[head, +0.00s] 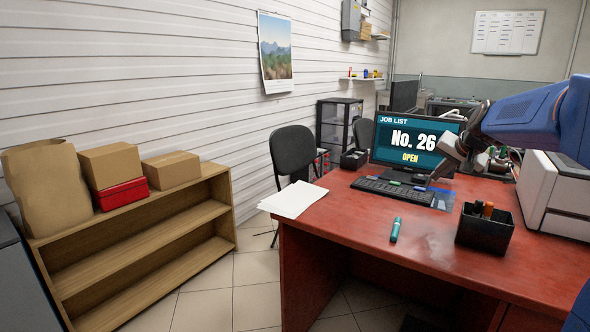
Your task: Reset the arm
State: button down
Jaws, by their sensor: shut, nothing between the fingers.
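My arm reaches in from the right edge over the red desk (340,215). My gripper (433,178) hangs at its end, pointing down and left in front of the right part of the monitor (405,143). The fingers are small and dark here; they are shut with nothing seen between them. The monitor reads "JOB LIST No. 26 OPEN". Things behind the gripper and wrist are partly hidden.
On the desk are a keyboard (393,190), a teal marker (395,229), a black pen box (484,231), papers (293,199) and a white printer (556,195). A wooden shelf (150,245) with boxes stands left. The desk's front middle is mostly clear.

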jog(key=s+a+f+n, duration=0.1)
jog(key=s+a, duration=0.3)
jog(key=s, duration=0.3)
jog(key=s+a+f+n+g, duration=0.1)
jog(key=s+a+f, duration=0.1)
jog(key=s+a, duration=0.2)
jog(key=s+a+f+n, duration=0.1)
jog(key=s+a, duration=0.3)
jog(key=s, duration=0.6)
jog(key=shift+s+f+n+g, duration=0.3)
jog(key=shift+s+g, duration=0.05)
jog(key=shift+g, duration=0.05)
jog(key=s+a+f+n+g, duration=0.1)
jog(key=s+f, duration=0.5)
jog(key=s, duration=0.5)
jog(key=s+a+f+n, duration=0.2)
jog(key=s+f, duration=0.4)
jog(key=s, duration=0.4)
jog(key=shift+s+g+h, duration=0.4)
